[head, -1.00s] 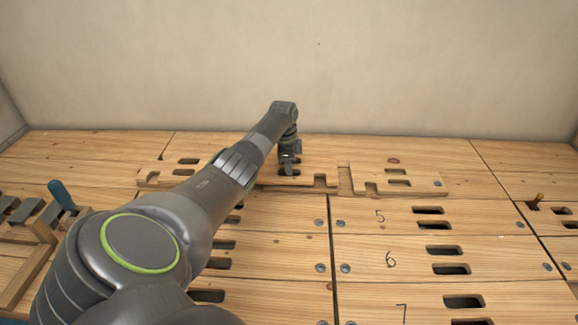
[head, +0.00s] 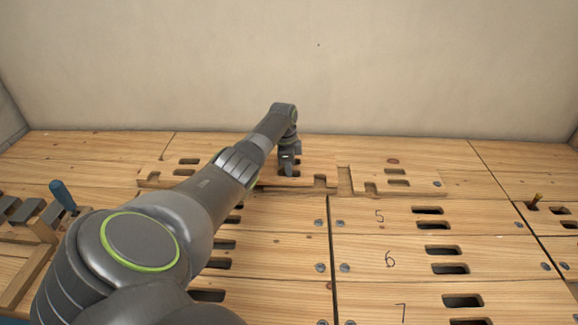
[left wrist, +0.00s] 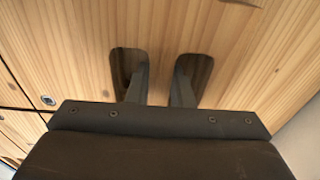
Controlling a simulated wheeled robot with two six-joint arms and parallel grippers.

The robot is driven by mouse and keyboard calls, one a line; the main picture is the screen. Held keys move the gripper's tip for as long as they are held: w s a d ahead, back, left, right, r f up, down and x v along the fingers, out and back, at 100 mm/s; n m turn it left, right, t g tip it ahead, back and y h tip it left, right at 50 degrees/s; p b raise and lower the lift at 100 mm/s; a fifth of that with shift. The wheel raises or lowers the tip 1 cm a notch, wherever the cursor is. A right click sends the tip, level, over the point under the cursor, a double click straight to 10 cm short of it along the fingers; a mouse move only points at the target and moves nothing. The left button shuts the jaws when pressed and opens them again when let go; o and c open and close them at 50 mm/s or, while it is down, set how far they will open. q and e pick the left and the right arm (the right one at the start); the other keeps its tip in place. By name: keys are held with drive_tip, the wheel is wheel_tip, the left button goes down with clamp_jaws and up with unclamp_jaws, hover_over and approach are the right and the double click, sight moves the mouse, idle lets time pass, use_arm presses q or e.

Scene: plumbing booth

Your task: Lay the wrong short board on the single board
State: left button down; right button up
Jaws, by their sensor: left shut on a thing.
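My left gripper (head: 288,172) reaches down to a short wooden board (head: 318,167) at the back of the bench. In the left wrist view, its two fingers (left wrist: 157,88) go into the board's two slots and are shut on the wood between them. The board has a notched front edge and still looks level; I cannot tell whether it is lifted. A second notched board (head: 420,182) lies to its right, with two slots and a reddish mark. I cannot tell from the pictures which is the single board. My right gripper is not in view.
A blue-handled tool (head: 62,194) and dark blocks stand at the left. The wall closes off the back.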

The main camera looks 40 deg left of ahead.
use_arm(q)
drive_tip(key=shift+s+d+f, duration=0.1)
drive_tip(key=shift+s+f, duration=0.15)
drive_tip(key=shift+f, duration=0.55)
drive_tip(key=c, duration=1.5)
unclamp_jaws()
drive_tip(key=shift+f, duration=0.2)
drive_tip(key=o, duration=0.3)
drive_tip(key=shift+w+r, duration=0.1)
drive_tip(key=shift+w, duration=0.05)
